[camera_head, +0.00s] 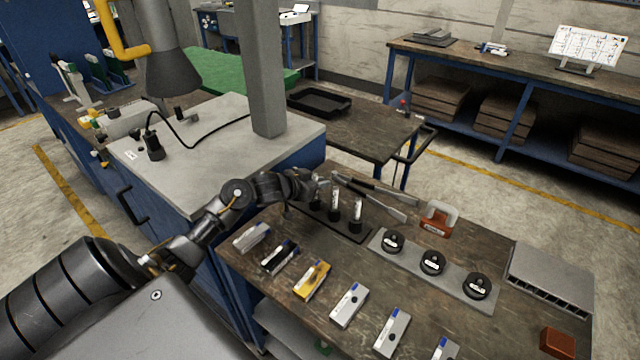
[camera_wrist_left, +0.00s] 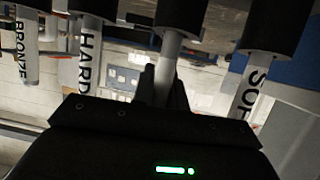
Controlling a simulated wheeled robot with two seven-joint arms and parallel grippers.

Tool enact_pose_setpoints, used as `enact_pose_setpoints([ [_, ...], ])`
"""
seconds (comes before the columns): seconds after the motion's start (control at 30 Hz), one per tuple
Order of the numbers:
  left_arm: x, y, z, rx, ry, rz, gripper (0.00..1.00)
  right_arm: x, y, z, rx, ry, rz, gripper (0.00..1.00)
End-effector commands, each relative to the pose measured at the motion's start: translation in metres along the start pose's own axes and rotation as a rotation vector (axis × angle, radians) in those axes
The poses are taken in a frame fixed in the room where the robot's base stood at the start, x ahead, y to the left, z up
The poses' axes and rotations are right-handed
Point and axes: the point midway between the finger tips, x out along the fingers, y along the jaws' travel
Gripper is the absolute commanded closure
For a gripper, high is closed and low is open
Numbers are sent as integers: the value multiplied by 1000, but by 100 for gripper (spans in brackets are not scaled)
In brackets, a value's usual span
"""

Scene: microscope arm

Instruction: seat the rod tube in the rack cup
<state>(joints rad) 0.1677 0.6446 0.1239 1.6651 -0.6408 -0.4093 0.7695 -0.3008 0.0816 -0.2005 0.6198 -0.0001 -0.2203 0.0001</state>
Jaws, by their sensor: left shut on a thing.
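My left gripper (camera_head: 318,184) is at the far left end of the black rack (camera_head: 345,226) on the wooden bench. In the left wrist view, where the rack appears upside down, the gripper (camera_wrist_left: 163,88) is shut on a pale tube (camera_wrist_left: 170,52). That tube's end meets a black cup (camera_wrist_left: 182,14); I cannot tell how deep it sits. Tubes marked BRONZE (camera_wrist_left: 27,45), HARD (camera_wrist_left: 88,55) and SOF (camera_wrist_left: 246,88) stand in neighbouring cups. In the head view, two pale-topped tubes (camera_head: 335,203) show beside the gripper. The right gripper is not in view.
Metal tongs (camera_head: 378,196) lie behind the rack. A grey plate (camera_head: 405,260) with three black round pieces is to its right. Several small boxes (camera_head: 311,280) line the front. A grey column (camera_head: 266,70) stands on the cabinet behind my arm.

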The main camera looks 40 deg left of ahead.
Motion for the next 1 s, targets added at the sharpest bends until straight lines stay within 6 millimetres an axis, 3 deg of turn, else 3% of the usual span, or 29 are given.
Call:
enact_pose_setpoints([
  [0.47, 4, 0, 10, 0, 2, -1, 100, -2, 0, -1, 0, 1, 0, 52],
  [0.5, 4, -1, 10, 1, 2, -1, 84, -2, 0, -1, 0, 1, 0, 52],
  [0.63, 4, 0, 10, 1, 2, 0, 66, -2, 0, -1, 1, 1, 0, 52],
  [1.0, 2, -1, 6, 2, 3, 0, 64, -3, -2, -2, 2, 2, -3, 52],
])
